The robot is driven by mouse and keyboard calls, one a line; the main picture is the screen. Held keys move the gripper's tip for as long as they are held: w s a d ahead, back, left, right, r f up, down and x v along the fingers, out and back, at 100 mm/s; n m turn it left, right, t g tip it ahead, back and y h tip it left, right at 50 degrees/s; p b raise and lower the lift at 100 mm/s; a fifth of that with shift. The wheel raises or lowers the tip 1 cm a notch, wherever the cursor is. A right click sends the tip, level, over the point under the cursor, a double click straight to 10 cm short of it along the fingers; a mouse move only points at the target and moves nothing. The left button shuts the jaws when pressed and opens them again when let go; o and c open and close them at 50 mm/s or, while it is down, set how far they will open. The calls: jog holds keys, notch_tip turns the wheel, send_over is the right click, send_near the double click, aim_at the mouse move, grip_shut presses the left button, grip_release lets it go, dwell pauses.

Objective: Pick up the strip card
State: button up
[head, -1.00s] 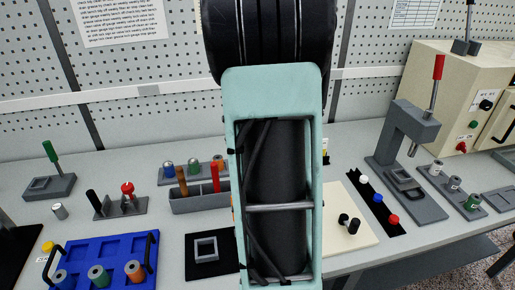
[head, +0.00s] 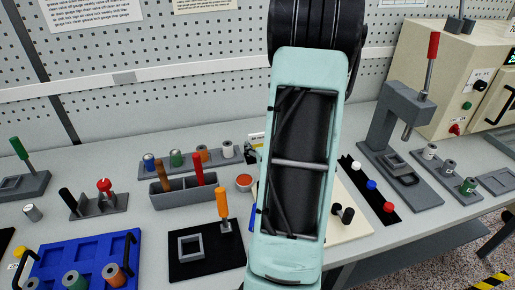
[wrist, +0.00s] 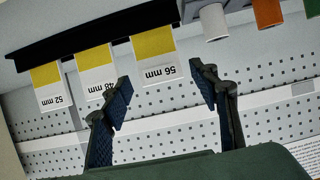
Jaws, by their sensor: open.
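Three strip cards stand in a row on a black holder (wrist: 95,32) in the wrist view, which shows them upside down. Each is yellow near the holder and white beyond: the 56 mm card (wrist: 155,69), the 48 mm card (wrist: 96,78) and the 52 mm card (wrist: 52,97). I cannot tell which one the task means. My gripper (wrist: 161,80) is open, its fingers spread to either side of the 56 mm card in the picture, with nothing between them that I can tell is held. In the head view my arm hides the gripper and most of the cards.
A grey bin (head: 186,194) with coloured handles, a black mat (head: 205,257) with an orange-handled tool (head: 223,204), and a blue tray (head: 75,247) stand left of my arm. A lever press (head: 394,130) stands to the right. Pegboard (wrist: 270,112) lies behind the cards.

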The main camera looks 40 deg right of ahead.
aim_at(258, 139)
jog(key=shift+p+x, duration=0.6)
jog(key=shift+x, duration=2.6)
jog(key=c, duration=0.8)
jog(key=shift+r, duration=0.15)
